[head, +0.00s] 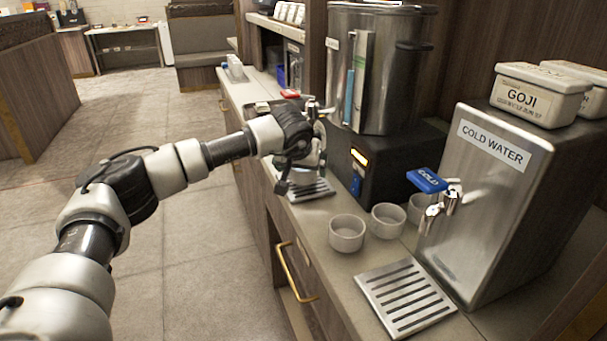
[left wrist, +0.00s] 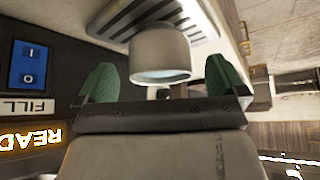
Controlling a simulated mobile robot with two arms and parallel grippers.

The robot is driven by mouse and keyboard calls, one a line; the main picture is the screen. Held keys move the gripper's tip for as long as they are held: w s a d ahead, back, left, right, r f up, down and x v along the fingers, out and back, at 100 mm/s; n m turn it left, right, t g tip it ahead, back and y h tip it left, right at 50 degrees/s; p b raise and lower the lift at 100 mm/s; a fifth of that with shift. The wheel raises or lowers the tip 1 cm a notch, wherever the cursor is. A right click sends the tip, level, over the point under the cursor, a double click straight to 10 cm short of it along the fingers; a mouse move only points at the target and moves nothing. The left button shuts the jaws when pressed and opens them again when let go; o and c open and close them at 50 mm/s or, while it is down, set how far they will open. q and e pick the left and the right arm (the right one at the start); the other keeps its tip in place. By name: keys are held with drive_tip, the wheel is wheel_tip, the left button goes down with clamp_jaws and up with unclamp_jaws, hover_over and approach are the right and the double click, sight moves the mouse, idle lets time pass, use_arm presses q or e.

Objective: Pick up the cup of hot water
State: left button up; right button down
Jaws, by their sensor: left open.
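A pale cup (left wrist: 160,48) stands on the slotted drip tray (left wrist: 165,14) in the left wrist view, which is turned upside down. Its round mouth shows a light bluish surface inside. My left gripper (left wrist: 162,80) is open, with one green fingertip on each side of the cup and gaps between. In the head view my left gripper (head: 302,172) is over the drip tray (head: 318,192) below the big steel urn (head: 372,75), and largely hides the cup there. My right gripper is in neither view.
Several empty-looking pale cups, one in front (head: 347,233), stand on the counter to the right. Beyond them are the cold water dispenser (head: 490,200) with a blue tap handle (head: 427,180) and its own drip tray (head: 405,297). A red tap handle (head: 290,94) is close above my gripper.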

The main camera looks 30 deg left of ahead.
use_arm(q)
drive_tip(key=shift+x, duration=1.45)
drive_tip(key=c, duration=1.1)
drive_tip(key=shift+r, duration=0.1)
